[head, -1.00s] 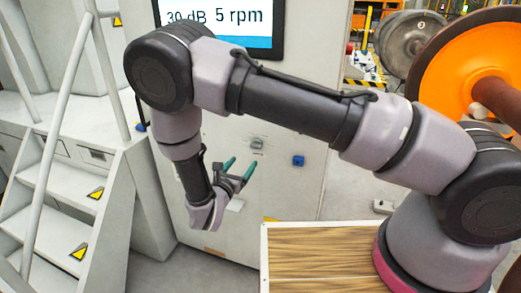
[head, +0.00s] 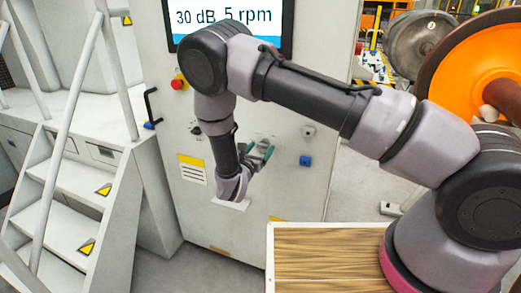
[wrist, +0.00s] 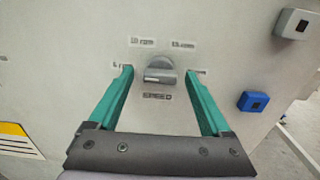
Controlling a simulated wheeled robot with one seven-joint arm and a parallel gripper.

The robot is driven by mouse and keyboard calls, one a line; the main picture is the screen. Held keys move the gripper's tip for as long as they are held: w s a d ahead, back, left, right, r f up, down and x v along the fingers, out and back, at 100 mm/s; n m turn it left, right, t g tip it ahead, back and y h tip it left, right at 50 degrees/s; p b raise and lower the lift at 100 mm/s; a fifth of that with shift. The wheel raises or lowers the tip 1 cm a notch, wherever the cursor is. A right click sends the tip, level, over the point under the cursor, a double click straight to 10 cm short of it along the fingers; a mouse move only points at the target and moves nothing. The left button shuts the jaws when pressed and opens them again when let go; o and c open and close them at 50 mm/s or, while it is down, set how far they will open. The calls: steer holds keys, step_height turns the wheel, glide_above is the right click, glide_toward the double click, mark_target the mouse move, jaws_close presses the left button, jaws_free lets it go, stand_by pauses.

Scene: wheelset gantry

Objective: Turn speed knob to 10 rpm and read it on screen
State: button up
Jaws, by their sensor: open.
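The grey speed knob (wrist: 160,72) shows in the wrist view on the white cabinet front, with a "SPEED" label below it. Labels around it read "10 rpm" (wrist: 143,42) at upper left and "15 rpm" (wrist: 184,44) at upper right; the side labels are partly hidden by my fingers. My gripper (wrist: 160,78) is open, its teal fingers on either side of the knob in this view; I cannot tell whether they touch it. In the head view my gripper (head: 261,150) is at the cabinet front. The screen (head: 232,17) reads "30 dB 5 rpm", partly covered by my arm.
A blue button (wrist: 253,101) and a grey switch box (wrist: 291,23) sit right of the knob. A red emergency stop (head: 179,83) and a black handle (head: 152,107) are on the cabinet's left. White stairs (head: 60,190) stand at left. An orange wheel (head: 470,65) is at right.

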jaws_close()
steer(key=shift+m, duration=0.4)
steer(key=m, duration=0.4)
steer(key=shift+m, duration=0.4)
steer(key=m, duration=0.6)
jaws_free()
